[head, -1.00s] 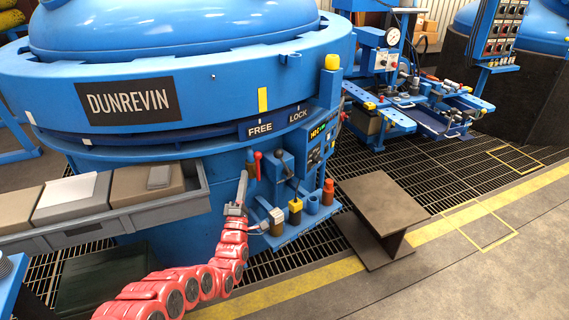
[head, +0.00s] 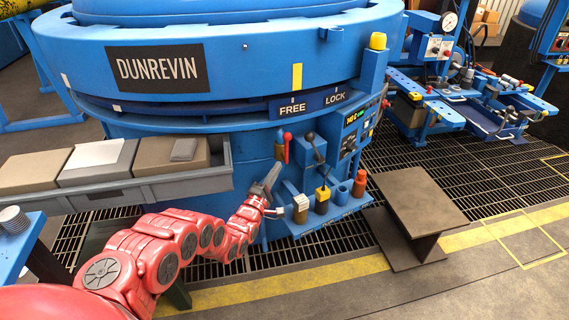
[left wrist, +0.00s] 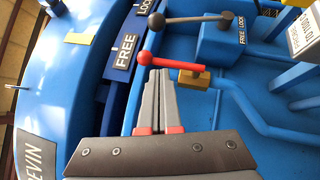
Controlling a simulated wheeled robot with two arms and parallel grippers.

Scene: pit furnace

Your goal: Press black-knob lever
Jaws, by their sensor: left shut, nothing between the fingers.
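The black-knob lever (head: 311,138) rises from a small blue box on the side of the big blue furnace. In the left wrist view its black knob (left wrist: 157,21) sits at the upper middle, its dark rod running right to a block marked FREE and LOCK. A red-knob lever (head: 287,147) stands just left of it; in the left wrist view this red lever (left wrist: 180,64) lies between my fingertips and the black one. My left gripper (head: 272,168) is shut and empty, its tips close to the red lever, below and left of the black knob; contact is unclear. My right gripper is out of view.
A blue shelf (head: 325,217) with yellow, blue and orange fittings juts out below the levers. A grey tray (head: 120,190) with boxes runs along the left. A brown metal stand (head: 420,197) is at right, on dark grating with open floor in front.

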